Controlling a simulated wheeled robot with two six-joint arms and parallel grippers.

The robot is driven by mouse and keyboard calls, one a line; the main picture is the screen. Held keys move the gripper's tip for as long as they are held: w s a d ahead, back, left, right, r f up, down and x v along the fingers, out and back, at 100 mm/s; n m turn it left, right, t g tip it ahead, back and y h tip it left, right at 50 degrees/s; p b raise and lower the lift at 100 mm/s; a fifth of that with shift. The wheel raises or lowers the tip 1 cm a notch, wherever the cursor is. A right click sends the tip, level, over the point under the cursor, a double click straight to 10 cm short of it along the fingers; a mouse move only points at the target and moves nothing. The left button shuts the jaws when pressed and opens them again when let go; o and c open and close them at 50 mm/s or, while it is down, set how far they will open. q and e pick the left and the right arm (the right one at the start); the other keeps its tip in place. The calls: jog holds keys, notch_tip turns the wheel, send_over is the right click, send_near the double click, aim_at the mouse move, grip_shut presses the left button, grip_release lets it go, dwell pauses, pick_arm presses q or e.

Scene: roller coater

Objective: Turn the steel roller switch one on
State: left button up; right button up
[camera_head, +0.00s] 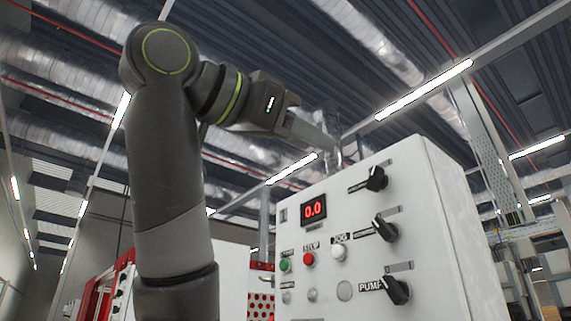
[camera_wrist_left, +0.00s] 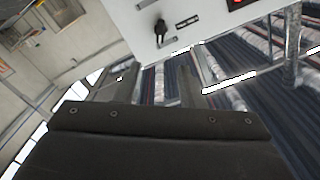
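A white control box (camera_head: 405,180) stands at the right in the head view, with three black rotary switches on its front. The top switch (camera_head: 377,179) and the middle switch (camera_head: 385,229) have labels too small to read; the bottom switch (camera_head: 397,290) is labelled PUMP. I cannot tell by label which is roller switch one. My left gripper (camera_head: 328,142) is above the box's top edge, apart from the switches and empty. In the left wrist view its fingers (camera_wrist_left: 153,87) stand apart, and one switch (camera_wrist_left: 160,28) shows beyond them near the box's edge. My right gripper is not seen.
A red frame (camera_head: 261,290) stands left of the box.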

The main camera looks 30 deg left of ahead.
pick_arm(q)
jog(key=b+v, duration=0.1)
jog(key=v, duration=0.2)
jog(key=shift+s, duration=0.1)
dwell(0.7)
